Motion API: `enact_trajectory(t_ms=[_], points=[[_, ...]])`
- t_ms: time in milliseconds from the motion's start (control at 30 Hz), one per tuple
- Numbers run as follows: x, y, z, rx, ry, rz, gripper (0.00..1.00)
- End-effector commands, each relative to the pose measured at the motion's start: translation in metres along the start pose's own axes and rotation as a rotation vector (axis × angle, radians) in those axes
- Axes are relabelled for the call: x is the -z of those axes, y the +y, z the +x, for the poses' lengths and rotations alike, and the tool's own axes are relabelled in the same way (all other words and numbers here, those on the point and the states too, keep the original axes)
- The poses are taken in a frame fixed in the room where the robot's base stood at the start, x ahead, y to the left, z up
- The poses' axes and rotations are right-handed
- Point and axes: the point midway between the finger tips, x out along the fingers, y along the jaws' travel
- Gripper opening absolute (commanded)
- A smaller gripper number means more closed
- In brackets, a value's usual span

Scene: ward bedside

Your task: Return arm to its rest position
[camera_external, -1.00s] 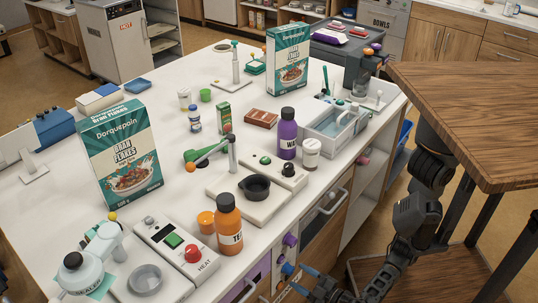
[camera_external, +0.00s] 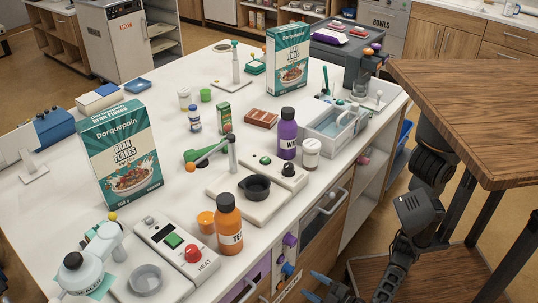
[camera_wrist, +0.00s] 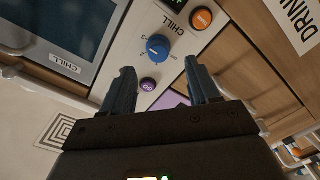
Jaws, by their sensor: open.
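My arm (camera_external: 415,225) stands at the right of the external view, in front of the counter and beside the wooden table. My gripper (camera_external: 312,288) is low at the bottom edge of that view, in front of the counter's drawer fronts, with its blue fingertips apart. In the wrist view my gripper (camera_wrist: 162,84) is open, with nothing between its two fingers. Beyond the fingers is a control panel with a blue knob (camera_wrist: 158,47), a purple button (camera_wrist: 148,84) and an orange button (camera_wrist: 201,18). The fingers appear clear of them.
The white counter (camera_external: 75,185) holds an orange bottle (camera_external: 228,225), a purple bottle (camera_external: 287,135), cereal boxes (camera_external: 122,155) and a grey basin (camera_external: 335,125). The wooden table (camera_external: 480,100) overhangs close beside my arm. A lower wooden shelf (camera_external: 455,270) is below it.

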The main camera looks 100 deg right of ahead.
Motion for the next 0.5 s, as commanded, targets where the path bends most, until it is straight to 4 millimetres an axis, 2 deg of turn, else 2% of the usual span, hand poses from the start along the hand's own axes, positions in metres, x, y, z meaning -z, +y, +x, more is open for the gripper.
enact_trajectory(t_ms=[167, 267, 400, 500], points=[[-0.045, -0.015, 0.01, 0.158, -0.029, -0.087, 0.6], [-0.087, -0.026, 0.012, 0.317, -0.053, -0.138, 0.6], [-0.141, -0.032, 0.001, 0.54, -0.078, -0.151, 0.6], [-0.17, -0.027, -0.013, 0.677, -0.088, -0.117, 0.6]])
